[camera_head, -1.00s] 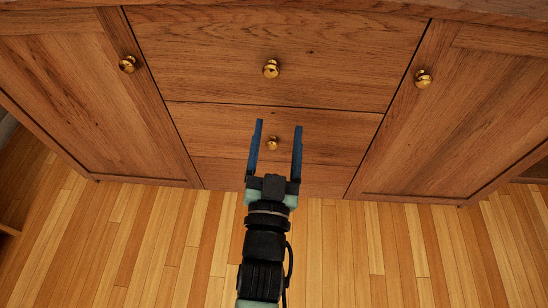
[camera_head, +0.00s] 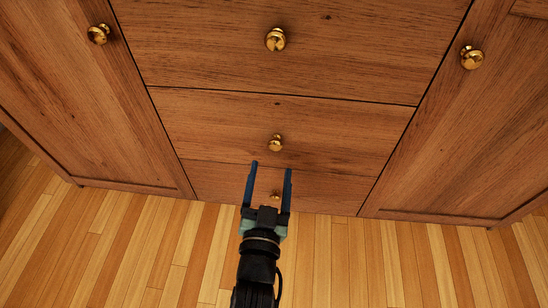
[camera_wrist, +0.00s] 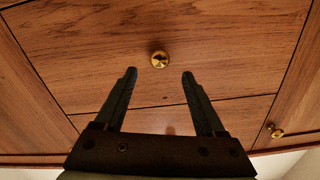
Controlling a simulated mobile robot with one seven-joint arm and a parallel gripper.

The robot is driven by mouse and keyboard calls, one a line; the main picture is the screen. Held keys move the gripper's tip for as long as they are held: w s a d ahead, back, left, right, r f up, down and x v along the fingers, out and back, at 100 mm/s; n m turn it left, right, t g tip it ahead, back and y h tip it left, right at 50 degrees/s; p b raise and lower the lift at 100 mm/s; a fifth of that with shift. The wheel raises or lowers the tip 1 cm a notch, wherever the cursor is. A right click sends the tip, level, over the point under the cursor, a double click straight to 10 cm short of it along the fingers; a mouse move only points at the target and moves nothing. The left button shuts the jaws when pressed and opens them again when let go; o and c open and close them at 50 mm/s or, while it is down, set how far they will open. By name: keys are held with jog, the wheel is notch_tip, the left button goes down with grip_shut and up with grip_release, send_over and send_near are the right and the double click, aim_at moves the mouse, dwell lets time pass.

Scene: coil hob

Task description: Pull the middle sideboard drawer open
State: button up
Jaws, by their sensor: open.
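The middle drawer (camera_head: 220,125) is a closed wooden front with a small round brass knob (camera_head: 276,143). My gripper (camera_head: 271,167) is open and empty, its two dark blue fingers pointing toward the sideboard. In the head view its fingertips show just below the middle knob, over the seam with the bottom drawer. In the wrist view, which looks upside down, a brass knob (camera_wrist: 160,59), apparently the middle one, shows beyond the fingertips (camera_wrist: 160,73), between the lines of the two fingers. I see no contact with the knob.
The top drawer (camera_head: 200,50) with its brass knob (camera_head: 275,39) is closed above. The bottom drawer (camera_head: 325,187) is closed, its knob (camera_head: 276,194) between my fingers in the picture. Closed doors with knobs (camera_head: 98,34) (camera_head: 472,57) flank them. The plank floor (camera_head: 340,265) is clear.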

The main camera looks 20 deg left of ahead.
aim_at(275, 148)
jog(key=shift+b+x, duration=1)
jog(key=shift+x, duration=2)
jog(key=shift+d, duration=0.1)
grip_shut()
